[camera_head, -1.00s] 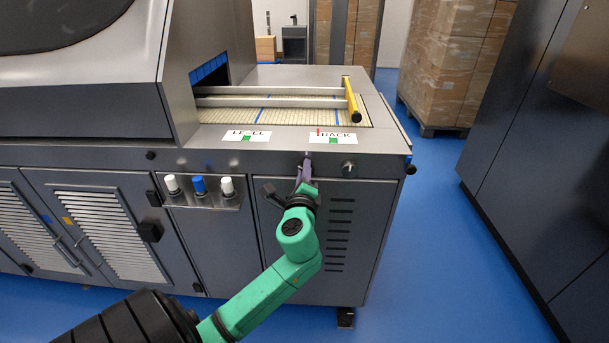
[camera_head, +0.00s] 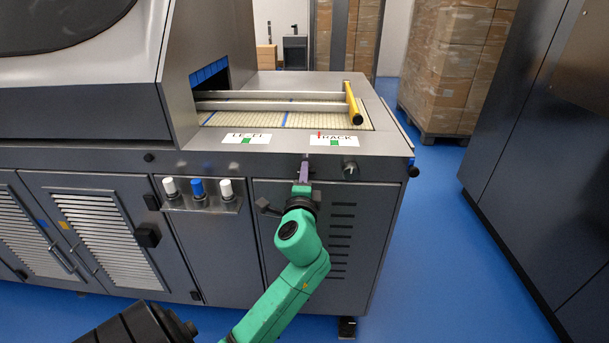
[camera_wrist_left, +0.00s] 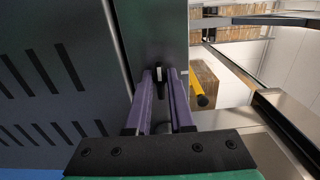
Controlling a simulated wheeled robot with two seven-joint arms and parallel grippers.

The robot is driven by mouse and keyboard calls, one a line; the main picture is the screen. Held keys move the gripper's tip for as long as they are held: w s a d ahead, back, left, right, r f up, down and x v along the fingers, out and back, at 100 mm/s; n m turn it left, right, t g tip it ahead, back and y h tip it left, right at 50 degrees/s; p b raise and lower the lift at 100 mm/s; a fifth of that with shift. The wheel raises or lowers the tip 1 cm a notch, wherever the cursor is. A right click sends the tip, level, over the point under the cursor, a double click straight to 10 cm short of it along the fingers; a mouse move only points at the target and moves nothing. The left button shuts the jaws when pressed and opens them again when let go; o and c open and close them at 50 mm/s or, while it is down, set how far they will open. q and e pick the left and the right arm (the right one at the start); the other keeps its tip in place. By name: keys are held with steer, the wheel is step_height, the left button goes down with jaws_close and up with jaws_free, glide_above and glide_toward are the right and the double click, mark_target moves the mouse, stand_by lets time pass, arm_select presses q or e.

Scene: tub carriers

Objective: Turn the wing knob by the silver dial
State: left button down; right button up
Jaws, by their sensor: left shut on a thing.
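My left gripper (camera_head: 304,163) comes up from below to the machine's front panel (camera_head: 250,164), below the TRACK label (camera_head: 335,140). In the left wrist view its purple fingers (camera_wrist_left: 163,82) are shut on the wing knob (camera_wrist_left: 158,72), a small dark part with a pale stripe, close to the panel. In the head view the knob is hidden behind the fingers. The silver dial (camera_head: 350,169) sits on the same panel, just right of the gripper and clear of it. My right gripper is not in view.
A pale belt (camera_head: 240,119) with blue lines, metal rails and a yellow bar (camera_head: 353,102) lies above the panel. A bracket with white and blue capped knobs (camera_head: 198,188) juts out at left. Wrapped boxes (camera_head: 438,85) stand behind. Blue floor is open at right.

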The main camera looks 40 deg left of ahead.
arm_select(q)
steer(key=shift+f, duration=0.1)
steer(key=c, duration=0.8)
jaws_free()
steer(key=shift+s, duration=0.1)
steer(key=b+v, duration=0.2)
steer(key=v, duration=1.2)
steer(key=shift+s+d, duration=0.15)
steer(key=shift+d, duration=0.05)
